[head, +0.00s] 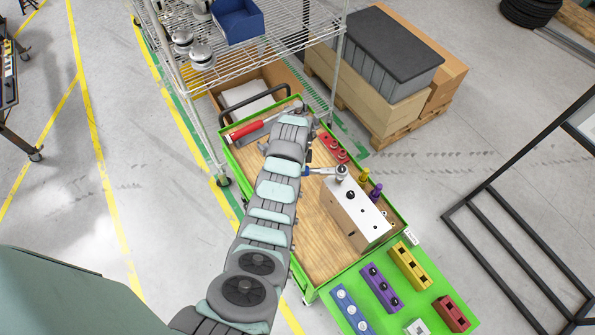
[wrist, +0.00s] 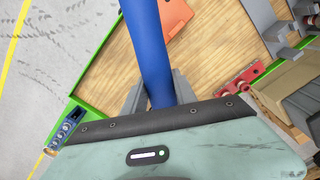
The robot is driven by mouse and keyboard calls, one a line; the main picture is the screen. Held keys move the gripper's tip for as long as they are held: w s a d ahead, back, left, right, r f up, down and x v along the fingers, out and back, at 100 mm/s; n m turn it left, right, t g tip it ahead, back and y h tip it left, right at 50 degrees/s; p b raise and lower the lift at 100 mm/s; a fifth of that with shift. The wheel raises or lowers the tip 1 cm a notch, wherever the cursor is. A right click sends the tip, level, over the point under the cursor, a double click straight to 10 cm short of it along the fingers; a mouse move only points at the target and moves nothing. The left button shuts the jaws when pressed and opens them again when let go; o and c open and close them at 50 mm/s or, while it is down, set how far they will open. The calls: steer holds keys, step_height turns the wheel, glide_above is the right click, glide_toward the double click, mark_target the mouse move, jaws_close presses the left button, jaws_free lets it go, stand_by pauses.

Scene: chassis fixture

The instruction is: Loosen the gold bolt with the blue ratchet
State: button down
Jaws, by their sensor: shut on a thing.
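The ratchet has a blue handle (head: 313,171) and a metal shaft and head (head: 341,172). My gripper (head: 306,171) is shut on the handle, which also runs up between the two grey fingers in the wrist view (wrist: 150,50). The ratchet lies roughly level, with its head over the far left corner of the white-topped block (head: 362,210). What is under the head is hidden, and I cannot tell whether it sits on a bolt. A black bolt head (head: 350,195) shows on the block top.
The block stands on a wooden cart top with a green rim (head: 321,277). A red-handled tool (head: 246,130) and a red holder (head: 333,148) lie farther back. Coloured blocks (head: 380,288) stand on a green surface at the front right. A wire shelf (head: 270,50) rises behind.

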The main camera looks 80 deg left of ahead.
steer(key=shift+r, duration=3.2)
steer(key=shift+w, duration=0.1)
